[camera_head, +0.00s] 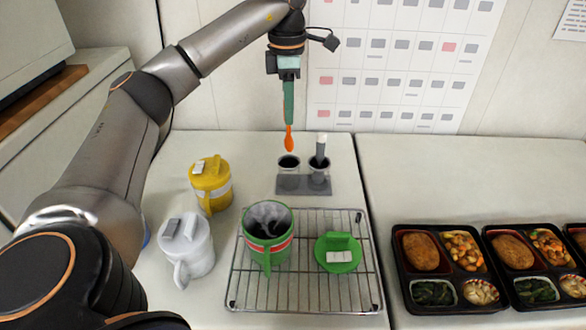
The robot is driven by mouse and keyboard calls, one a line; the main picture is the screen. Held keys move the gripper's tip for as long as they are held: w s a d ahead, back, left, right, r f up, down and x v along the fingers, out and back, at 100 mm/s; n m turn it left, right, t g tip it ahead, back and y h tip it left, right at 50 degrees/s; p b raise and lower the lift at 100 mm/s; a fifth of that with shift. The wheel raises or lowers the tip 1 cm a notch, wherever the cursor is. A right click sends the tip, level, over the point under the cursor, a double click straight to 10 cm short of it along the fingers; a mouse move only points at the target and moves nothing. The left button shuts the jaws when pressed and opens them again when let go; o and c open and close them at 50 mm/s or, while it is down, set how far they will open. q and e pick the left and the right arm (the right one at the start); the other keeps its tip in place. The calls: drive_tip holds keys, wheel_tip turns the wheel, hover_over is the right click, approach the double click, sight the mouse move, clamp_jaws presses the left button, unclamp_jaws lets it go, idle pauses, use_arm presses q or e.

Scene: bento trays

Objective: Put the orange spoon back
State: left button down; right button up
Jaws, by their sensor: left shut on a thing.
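My left gripper (288,72) is shut on the orange spoon (289,138) by its green handle. The spoon hangs upright, orange bowl down, above the left cup of a grey two-cup holder (303,185). The left cup (288,166) looks empty. The right cup (319,172) holds another utensil (321,148) with a grey handle and pale top. From this view I cannot tell how exactly the spoon lines up with the left cup. My right gripper is not in view.
An open green mug (267,252) with dark contents and faint steam stands on a wire rack (303,298) beside a green lid (338,254). A yellow mug (211,184) and a white mug (187,246) stand left. Bento trays (398,240) are at right.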

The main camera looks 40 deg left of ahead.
sight(289, 147)
use_arm(q)
wheel_tip(289, 147, down, 10)
drive_tip(key=shift+r, duration=0.1)
idle(0.4)
drive_tip(key=c, duration=0.7)
unclamp_jaws()
wheel_tip(289, 147, up, 12)
